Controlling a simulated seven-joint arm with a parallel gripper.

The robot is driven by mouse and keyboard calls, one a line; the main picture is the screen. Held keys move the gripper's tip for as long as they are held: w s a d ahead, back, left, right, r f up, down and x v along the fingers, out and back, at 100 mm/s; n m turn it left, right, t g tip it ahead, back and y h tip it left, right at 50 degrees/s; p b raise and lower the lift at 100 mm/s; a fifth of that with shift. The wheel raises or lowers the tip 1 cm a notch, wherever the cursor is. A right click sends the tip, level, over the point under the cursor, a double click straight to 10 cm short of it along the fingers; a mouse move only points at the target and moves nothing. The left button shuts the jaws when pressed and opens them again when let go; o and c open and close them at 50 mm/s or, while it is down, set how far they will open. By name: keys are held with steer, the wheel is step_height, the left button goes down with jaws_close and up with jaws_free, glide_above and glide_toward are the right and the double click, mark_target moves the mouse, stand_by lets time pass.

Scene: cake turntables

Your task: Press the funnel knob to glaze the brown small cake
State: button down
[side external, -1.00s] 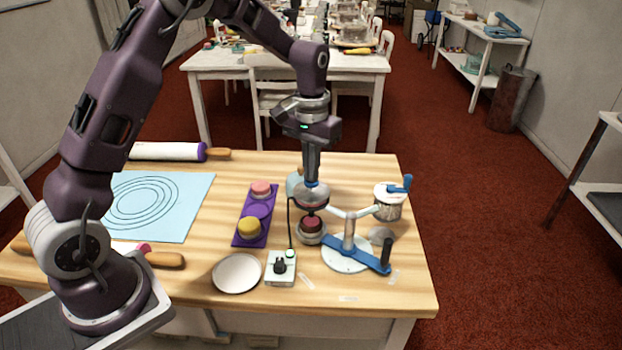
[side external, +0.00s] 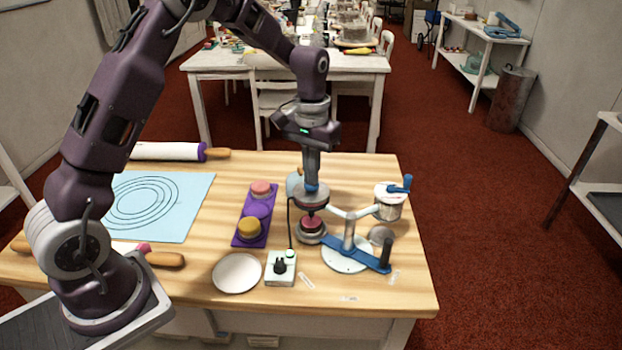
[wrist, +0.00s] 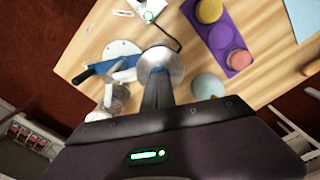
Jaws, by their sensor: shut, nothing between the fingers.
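The funnel (side external: 312,199) is held by the stand with white arms and a blue bar (side external: 350,247). Its blue knob (side external: 312,187) shows at the top, right under my gripper (side external: 312,181). My gripper is shut, empty, points straight down and appears to touch the knob. A small dark reddish-brown cake (side external: 312,223) sits below the funnel on a small round base (side external: 311,236). In the wrist view the funnel (wrist: 160,62) is just beyond my fingers (wrist: 157,92), and the cake under it is hidden.
A purple tray (side external: 255,210) holds a yellow-brown cake (side external: 249,228) and a pink cake (side external: 261,188). A switch box (side external: 280,268), a white plate (side external: 237,273) and a lidded jar (side external: 388,207) stand near. A blue mat (side external: 190,200) lies left. The table's right front is mostly clear.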

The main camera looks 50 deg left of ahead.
steer(key=shift+r, duration=3.5)
steer(key=s+d+r+m+t, duration=0.15)
steer(key=s+d+r, duration=0.25)
steer(key=s+r, duration=0.7)
steer(key=s+d+f+t, duration=0.1)
steer(key=s+t, duration=0.1)
steer(key=s, duration=0.7)
steer(key=s+d+f+m+t, duration=0.1)
steer(key=s+t, duration=0.1)
steer(key=s, duration=0.7)
steer(key=shift+d, duration=0.35)
